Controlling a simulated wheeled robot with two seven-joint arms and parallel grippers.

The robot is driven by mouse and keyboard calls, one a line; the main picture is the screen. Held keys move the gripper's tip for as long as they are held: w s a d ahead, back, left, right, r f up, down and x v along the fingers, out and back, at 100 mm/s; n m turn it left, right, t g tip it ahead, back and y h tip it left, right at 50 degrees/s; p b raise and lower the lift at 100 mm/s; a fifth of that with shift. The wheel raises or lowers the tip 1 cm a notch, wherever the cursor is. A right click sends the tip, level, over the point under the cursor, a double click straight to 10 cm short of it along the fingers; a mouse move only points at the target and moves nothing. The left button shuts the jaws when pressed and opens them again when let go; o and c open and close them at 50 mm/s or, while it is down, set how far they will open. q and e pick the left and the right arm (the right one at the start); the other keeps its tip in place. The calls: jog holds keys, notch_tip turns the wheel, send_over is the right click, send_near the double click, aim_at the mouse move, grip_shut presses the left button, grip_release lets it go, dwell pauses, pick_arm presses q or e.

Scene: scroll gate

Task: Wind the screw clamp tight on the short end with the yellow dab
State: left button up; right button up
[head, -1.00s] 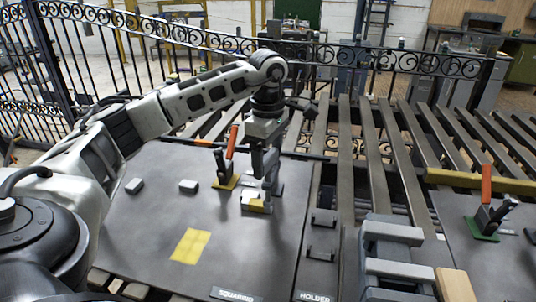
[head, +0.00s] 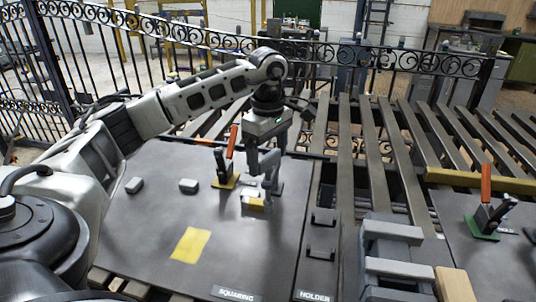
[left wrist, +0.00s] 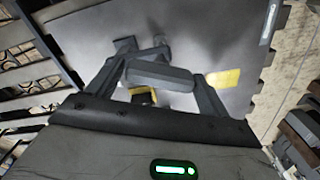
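My left gripper (head: 262,180) points down over the far right part of a grey board (head: 140,230). Its two fingers also show wide apart in the left wrist view (left wrist: 162,75), with a grey bar (left wrist: 160,76) across the space between them. I cannot tell whether they press on the bar. A small yellow-marked block (head: 254,203) sits just below the fingers. Yellow also shows under the bar in the left wrist view (left wrist: 143,96). The fingers hide much of the clamp parts there. My right gripper is not in view.
An orange-handled clamp (head: 231,148) stands close left of my gripper; another (head: 487,195) stands on the right board. A yellow square (head: 190,245) marks the left board. A grey bracket (head: 393,250) stands between the boards.

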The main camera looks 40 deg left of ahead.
aim_at(269, 154)
pick_arm(q)
jog(key=shift+o, duration=0.8)
notch_tip(269, 154, up, 8)
jog(key=shift+f, duration=0.25)
notch_tip(269, 154, up, 8)
jog(key=p, duration=0.2)
jog(key=shift+r, duration=0.25)
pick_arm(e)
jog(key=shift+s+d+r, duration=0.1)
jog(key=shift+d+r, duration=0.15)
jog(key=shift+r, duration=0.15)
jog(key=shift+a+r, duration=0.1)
